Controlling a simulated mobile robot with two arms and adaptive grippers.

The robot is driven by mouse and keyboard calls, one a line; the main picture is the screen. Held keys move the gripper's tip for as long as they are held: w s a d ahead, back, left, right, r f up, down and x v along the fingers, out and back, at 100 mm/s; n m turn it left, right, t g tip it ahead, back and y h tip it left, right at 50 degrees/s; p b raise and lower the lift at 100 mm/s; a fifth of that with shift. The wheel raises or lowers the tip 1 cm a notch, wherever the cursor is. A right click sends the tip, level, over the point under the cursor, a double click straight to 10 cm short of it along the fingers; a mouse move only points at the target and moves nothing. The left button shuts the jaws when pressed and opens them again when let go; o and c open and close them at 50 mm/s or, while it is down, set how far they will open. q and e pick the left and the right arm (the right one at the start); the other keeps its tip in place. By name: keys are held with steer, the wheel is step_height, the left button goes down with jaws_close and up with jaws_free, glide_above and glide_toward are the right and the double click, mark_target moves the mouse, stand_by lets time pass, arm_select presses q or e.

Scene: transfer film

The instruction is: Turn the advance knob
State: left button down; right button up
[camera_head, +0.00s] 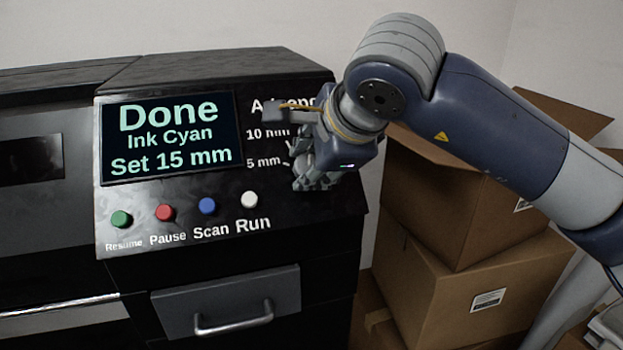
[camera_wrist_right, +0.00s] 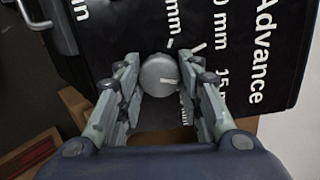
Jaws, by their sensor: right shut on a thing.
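The advance knob (camera_wrist_right: 160,76) is a round grey knob with a light pointer mark, seen in the right wrist view between my right gripper's fingers. My right gripper (camera_head: 313,180) is at the right end of the printer's panel in the head view and is shut on the knob. The gripper hides the knob in the head view. Labels "Advance", "10 mm" and "5 mm" show around it, partly covered. The display (camera_head: 171,137) reads "Done", "Ink Cyan", "Set 15 mm". My left gripper is not in view.
Green (camera_head: 121,219), red (camera_head: 165,213), blue (camera_head: 207,206) and white (camera_head: 249,200) buttons sit below the display, labelled Resume, Pause, Scan and Run. A drawer with a handle (camera_head: 234,319) is beneath. Cardboard boxes (camera_head: 480,290) are stacked right of the printer, under my right arm.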

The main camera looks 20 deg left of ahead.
steer(key=shift+m+b, duration=0.3)
stand_by(0.4)
steer(key=o, duration=1.1)
steer(key=shift+c, duration=0.2)
steer(key=v, duration=1.2)
steer(key=shift+r, duration=0.1)
